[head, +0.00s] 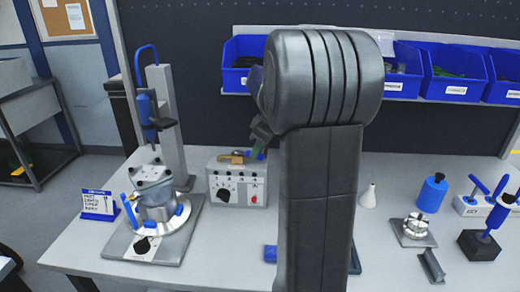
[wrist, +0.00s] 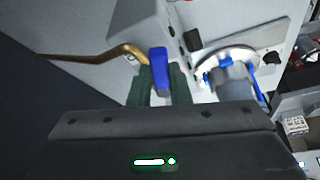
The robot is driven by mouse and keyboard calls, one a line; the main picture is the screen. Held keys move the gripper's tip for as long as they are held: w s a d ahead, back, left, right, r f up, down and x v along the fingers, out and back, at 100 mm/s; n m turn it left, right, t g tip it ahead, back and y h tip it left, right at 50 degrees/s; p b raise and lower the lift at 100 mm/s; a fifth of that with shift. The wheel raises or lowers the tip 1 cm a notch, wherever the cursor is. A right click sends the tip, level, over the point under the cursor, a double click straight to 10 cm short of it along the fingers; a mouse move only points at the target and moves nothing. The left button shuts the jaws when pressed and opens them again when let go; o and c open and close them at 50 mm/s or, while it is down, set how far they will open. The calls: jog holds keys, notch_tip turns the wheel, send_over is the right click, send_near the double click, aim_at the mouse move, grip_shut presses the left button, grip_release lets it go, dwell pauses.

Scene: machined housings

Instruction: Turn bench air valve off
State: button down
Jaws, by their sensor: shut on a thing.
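The bench air valve shows in the wrist view as a blue lever handle (wrist: 158,62) beside a curved brass pipe (wrist: 105,53). My gripper (wrist: 161,82) has its green fingers either side of the blue handle and is shut on it. In the head view my gripper (head: 258,148) is partly hidden behind my arm, above the right end of a grey control box (head: 238,194). A brass fitting (head: 237,157) shows on top of the box. The blue handle is hidden in the head view, and I cannot tell the valve's exact angle.
A round fixture with a metal housing (head: 155,202) stands left of the box, below a blue spindle tool (head: 148,108). Blue bins (head: 450,88) line the back. A white cone (head: 368,196) and several small parts stand at the right. The bench front centre is hidden by my arm.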

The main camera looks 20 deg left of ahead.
jog(key=s+a+m+t+h, duration=0.3)
jog(key=s+a+m, duration=0.2)
jog(key=m, duration=0.8)
jog(key=shift+s+a+m+t+b, duration=0.2)
jog(key=shift+s+m+t+b, duration=0.2)
jog(key=shift+s, duration=0.15)
jog(key=c, duration=1.3)
grip_release()
jog(key=shift+c, duration=0.2)
jog(key=v, duration=1.4)
jog(key=shift+a, duration=0.25)
